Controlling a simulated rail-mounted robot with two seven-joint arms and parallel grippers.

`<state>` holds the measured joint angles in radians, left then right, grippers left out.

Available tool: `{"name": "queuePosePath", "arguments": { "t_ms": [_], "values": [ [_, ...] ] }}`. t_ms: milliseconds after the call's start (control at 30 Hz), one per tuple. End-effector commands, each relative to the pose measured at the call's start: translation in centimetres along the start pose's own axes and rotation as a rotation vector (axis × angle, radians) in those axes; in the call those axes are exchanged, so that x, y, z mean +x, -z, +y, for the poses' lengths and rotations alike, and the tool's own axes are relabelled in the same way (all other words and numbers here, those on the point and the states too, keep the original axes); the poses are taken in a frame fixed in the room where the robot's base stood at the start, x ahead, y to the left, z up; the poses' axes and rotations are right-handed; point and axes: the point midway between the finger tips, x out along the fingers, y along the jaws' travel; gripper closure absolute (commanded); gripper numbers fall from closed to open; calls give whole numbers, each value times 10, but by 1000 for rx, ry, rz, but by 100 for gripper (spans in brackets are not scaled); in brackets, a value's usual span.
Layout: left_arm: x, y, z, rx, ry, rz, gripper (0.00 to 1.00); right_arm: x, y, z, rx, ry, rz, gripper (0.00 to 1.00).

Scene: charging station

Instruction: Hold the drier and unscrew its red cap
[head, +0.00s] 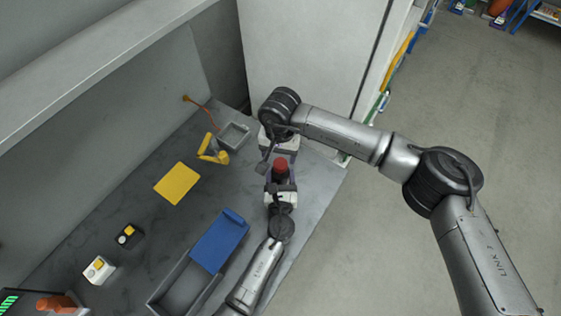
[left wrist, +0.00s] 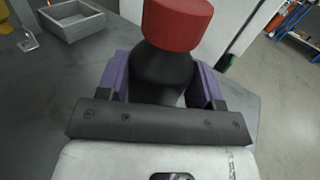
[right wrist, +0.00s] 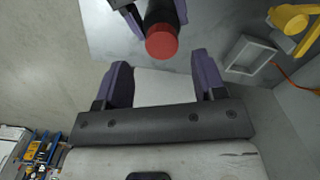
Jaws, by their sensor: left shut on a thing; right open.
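The drier (left wrist: 165,75) is a black body with a red cap (head: 281,165) on top. It stands upright between the purple fingers of my left gripper (left wrist: 163,88), which is shut on the black body below the cap. The red cap also shows in the left wrist view (left wrist: 180,22) and in the right wrist view (right wrist: 161,42). My right gripper (right wrist: 162,82) is open and empty, apart from the cap, with the cap beyond its fingertips. In the head view my right gripper is just behind the drier, partly hidden by its own arm.
A small grey tray (head: 247,126) and a yellow device (head: 213,150) stand at the back of the bench. A yellow plate (head: 177,183) lies left of them. A bin with a blue lid (head: 219,242) is left of my left arm. A white cabinet (head: 300,60) stands behind.

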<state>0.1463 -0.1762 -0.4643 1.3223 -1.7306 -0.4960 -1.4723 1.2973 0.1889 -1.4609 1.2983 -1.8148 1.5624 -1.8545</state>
Motion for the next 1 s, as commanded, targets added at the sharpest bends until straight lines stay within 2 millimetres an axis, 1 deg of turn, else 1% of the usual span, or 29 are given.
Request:
{"name": "queuePosePath", "arguments": {
  "t_ms": [33, 67, 100, 167, 633, 1000],
  "values": [
    [0, 0, 0, 0, 0, 0, 100, 9, -10, -7, 0, 26, -37, 36],
    [0, 0, 0, 0, 0, 0, 100, 10, -13, -12, 4, 51, -52, 36],
    [0, 0, 0, 0, 0, 0, 100, 7, -13, -17, 12, 79, -55, 36],
    [0, 0, 0, 0, 0, 0, 100, 3, -10, -17, 130, 79, -49, 36],
    [0, 0, 0, 0, 0, 0, 100, -12, 1, -14, 1122, 64, -43, 36],
    [0, 0, 0, 0, 0, 1, 100, -16, 6, -8, 1897, 51, -29, 36]
  ]
}}
